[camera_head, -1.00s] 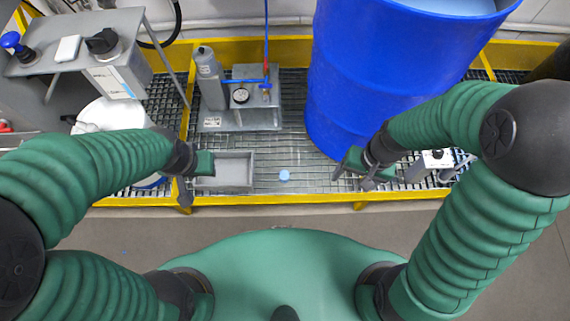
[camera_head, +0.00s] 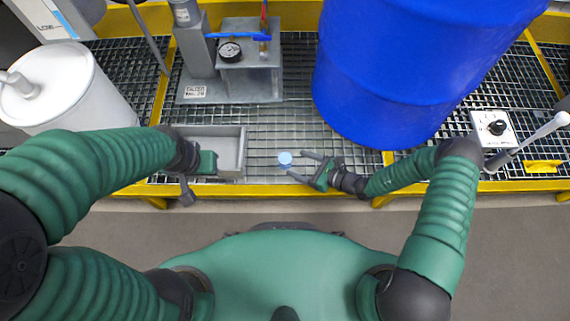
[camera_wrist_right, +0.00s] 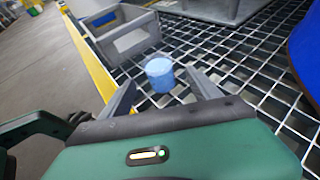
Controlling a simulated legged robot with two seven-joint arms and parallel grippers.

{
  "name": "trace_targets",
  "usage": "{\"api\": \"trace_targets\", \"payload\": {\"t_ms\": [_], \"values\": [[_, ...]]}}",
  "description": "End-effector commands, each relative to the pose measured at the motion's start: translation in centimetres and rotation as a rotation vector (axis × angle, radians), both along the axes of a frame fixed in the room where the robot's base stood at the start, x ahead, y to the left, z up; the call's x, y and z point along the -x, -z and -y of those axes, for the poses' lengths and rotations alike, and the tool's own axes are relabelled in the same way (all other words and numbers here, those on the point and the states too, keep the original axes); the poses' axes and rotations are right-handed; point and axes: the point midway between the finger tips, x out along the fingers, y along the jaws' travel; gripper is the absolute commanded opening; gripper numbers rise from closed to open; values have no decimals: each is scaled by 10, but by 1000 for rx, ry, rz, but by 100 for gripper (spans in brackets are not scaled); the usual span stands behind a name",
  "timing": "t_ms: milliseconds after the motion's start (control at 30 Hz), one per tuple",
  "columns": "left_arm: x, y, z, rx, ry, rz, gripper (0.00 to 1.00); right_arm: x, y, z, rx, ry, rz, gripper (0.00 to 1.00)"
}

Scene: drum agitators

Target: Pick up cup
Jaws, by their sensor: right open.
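A small light blue cup (camera_head: 285,159) stands upright on the metal grating near its front edge. It also shows in the right wrist view (camera_wrist_right: 160,74), just beyond and between the fingertips. My right gripper (camera_head: 301,167) is open, low over the grating, with its fingers pointing left at the cup. In the right wrist view the two fingers (camera_wrist_right: 163,88) are spread on either side of the cup's near part. My left gripper (camera_head: 196,180) is at the grey tray's left front; its fingers are partly hidden, so its opening is unclear.
A grey open tray (camera_head: 243,152) stands left of the cup. A large blue drum (camera_head: 375,90) stands behind right. A yellow rail (camera_head: 300,189) edges the grating. A control box (camera_head: 492,128) is at right.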

Motion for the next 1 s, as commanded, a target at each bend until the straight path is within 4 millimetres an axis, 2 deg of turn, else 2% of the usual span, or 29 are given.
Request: {"api": "trace_targets", "payload": {"t_ms": [33,100,267,467,600,800,1000], "values": [[0,13,0,0,0,0,36,-5,11,-11,-2,-3,1,72],[0,18,0,0,0,-1,36,-13,16,-21,0,-4,1,72],[0,26,0,0,0,-1,36,-21,21,-34,0,-2,0,72],[0,61,0,0,0,-1,36,-36,42,-59,0,-4,0,72],[0,65,0,0,0,-1,36,-45,42,-71,0,-3,1,72],[0,63,0,0,0,0,36,-45,39,-71,0,-2,0,72],[0,63,0,0,0,0,36,-45,40,-71,0,-2,0,45]]}}
